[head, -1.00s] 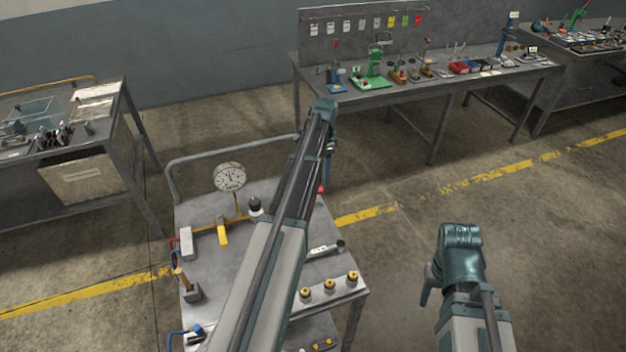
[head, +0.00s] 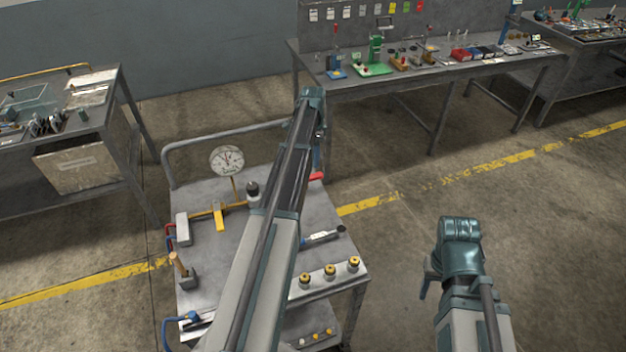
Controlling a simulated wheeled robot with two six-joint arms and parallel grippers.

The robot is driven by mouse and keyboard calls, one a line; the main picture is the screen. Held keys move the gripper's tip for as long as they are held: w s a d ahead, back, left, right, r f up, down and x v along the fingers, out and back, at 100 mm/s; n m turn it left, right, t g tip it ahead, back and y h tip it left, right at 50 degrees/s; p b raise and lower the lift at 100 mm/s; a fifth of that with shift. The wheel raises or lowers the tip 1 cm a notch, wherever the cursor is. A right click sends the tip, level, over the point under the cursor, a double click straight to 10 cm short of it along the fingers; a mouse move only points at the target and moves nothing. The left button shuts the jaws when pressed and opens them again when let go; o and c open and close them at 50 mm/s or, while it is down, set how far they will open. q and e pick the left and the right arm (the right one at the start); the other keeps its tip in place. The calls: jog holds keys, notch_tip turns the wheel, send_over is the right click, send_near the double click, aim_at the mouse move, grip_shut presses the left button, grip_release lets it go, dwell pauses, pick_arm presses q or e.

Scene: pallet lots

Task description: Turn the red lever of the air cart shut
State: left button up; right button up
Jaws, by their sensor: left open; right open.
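The air cart (head: 215,270) is a grey trolley with a tubular handle at its back. A red part (head: 316,176), which looks like the lever, shows at its far right side, partly hidden by my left arm. My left gripper (head: 318,160) points down right at the red part; its fingers are mostly hidden behind its own wrist, and I cannot tell whether they touch the red part. It is open. A yellow lever (head: 219,217) and a round dial gauge (head: 227,161) stand on the cart's left half. My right gripper (head: 425,285) is open and empty over the floor, right of the cart.
The cart top also holds a wooden-handled hammer (head: 181,268), a black-capped fitting (head: 252,190) and brass-capped fittings (head: 330,271) along the right front edge. A workbench (head: 420,80) with tools stands behind, another table (head: 70,140) at left. Floor at right is clear.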

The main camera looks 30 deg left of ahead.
aim_at(313, 176)
pick_arm(q)
notch_tip(313, 176, down, 8)
jog(key=b, duration=0.7)
jog(key=shift+f, duration=0.15)
grip_shut()
dwell(1.0)
